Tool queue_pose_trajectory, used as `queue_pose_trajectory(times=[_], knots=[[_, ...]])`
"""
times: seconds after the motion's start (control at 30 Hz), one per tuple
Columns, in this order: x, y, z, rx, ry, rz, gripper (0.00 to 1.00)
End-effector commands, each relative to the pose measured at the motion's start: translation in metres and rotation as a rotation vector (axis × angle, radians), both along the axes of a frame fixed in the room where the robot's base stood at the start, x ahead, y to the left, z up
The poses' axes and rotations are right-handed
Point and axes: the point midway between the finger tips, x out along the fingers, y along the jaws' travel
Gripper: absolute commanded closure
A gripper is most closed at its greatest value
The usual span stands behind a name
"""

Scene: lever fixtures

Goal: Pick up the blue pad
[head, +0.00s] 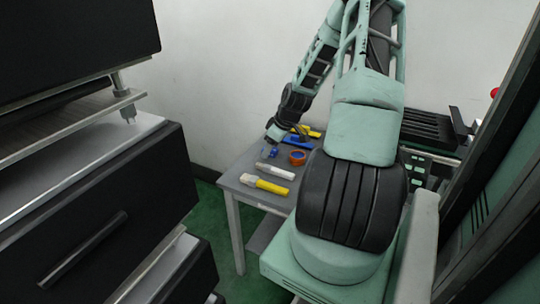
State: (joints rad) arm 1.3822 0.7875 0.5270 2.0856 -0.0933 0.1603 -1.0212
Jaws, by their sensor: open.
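My gripper (268,151) is at the end of my arm, low over the far left part of the small grey table (232,178). It is open, but its fingers are tiny in this view. A small blue piece (274,154) shows right beside the fingertips; it may be the blue pad. I cannot tell whether the fingers touch it. A longer blue item (299,142) lies farther back to the right, partly hidden by my arm.
An orange-brown ring (297,158), a white tube (276,172) and a yellow-and-white tube (265,184) lie nearer on the table. A yellow item (312,132) lies at the back. A black drawer cabinet (110,215) stands at left, with green floor between.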

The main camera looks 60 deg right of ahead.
Motion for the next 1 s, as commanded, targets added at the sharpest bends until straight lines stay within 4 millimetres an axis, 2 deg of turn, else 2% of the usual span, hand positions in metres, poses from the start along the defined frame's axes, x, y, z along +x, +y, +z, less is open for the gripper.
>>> queue_pose_trajectory(times=[0.17,0.33,0.73,0.87,1.0], knots=[[0.0,0.0,0.001,-0.001,0.0,0.0,0.44],[0.0,0.0,0.001,-0.001,0.0,0.0,0.91],[0.0,-0.001,0.005,-0.001,0.0,0.0,0.91],[0.0,-0.001,0.024,-0.004,-0.001,-0.002,0.91],[0.0,-0.001,0.053,-0.003,-0.001,-0.002,0.91]])
